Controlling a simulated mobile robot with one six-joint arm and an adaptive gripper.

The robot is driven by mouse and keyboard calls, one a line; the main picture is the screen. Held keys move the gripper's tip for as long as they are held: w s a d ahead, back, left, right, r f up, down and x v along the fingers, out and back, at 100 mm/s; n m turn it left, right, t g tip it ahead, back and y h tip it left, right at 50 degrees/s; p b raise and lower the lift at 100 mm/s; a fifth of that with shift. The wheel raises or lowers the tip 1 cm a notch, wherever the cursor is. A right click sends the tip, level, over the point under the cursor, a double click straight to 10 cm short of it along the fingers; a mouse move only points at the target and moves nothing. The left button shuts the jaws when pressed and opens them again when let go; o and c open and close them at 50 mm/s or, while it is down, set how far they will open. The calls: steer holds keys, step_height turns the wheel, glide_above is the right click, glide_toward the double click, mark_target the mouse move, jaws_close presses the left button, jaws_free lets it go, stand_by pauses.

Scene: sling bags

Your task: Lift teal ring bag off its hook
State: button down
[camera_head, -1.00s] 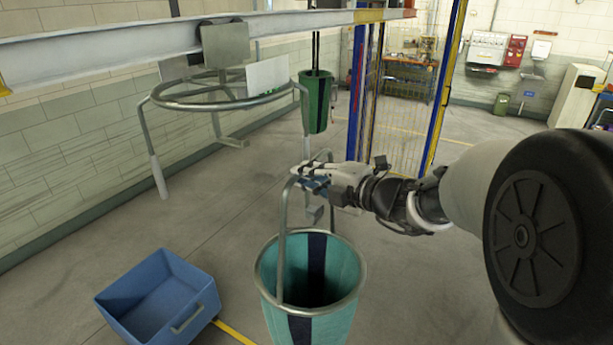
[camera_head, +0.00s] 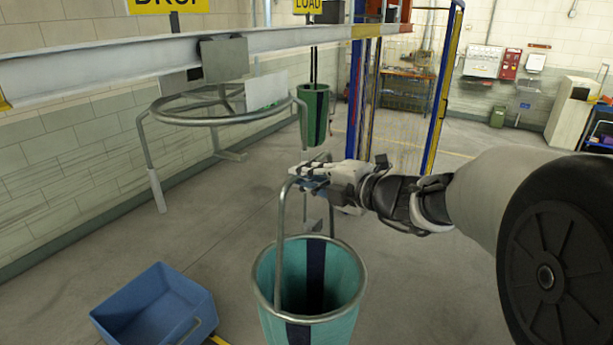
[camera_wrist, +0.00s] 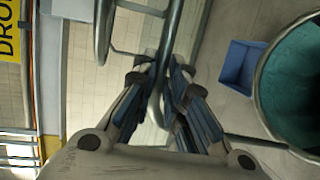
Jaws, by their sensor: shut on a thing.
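The teal ring bag (camera_head: 337,280) hangs below my gripper (camera_head: 305,180) in the head view. It has a metal rim, a dark vertical stripe and a tall metal bail. My gripper is shut on the top of the bail. In the wrist view the fingers (camera_wrist: 165,90) close around the metal bar, and part of the bag (camera_wrist: 295,85) shows at the right. A grey hook-like piece (camera_head: 313,225) shows just below my gripper; whether it touches the bail is hidden.
A metal ring carrier (camera_head: 215,121) hangs from the overhead rail (camera_head: 130,55) at the left. A green bag (camera_head: 314,110) hangs farther back. A blue bin (camera_head: 150,310) stands on the floor at the lower left. Blue and yellow posts stand behind.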

steer(key=s+d, duration=0.7)
steer(key=d, duration=0.3)
steer(key=shift+s+d, duration=0.25)
steer(key=shift+d, duration=0.1)
stand_by(0.6)
steer(key=shift+r, duration=0.1)
steer(key=s+d, duration=0.8)
steer(key=d, duration=0.4)
steer(key=shift+s+d, duration=0.15)
steer(key=shift+s, duration=0.15)
stand_by(0.9)
stand_by(1.1)
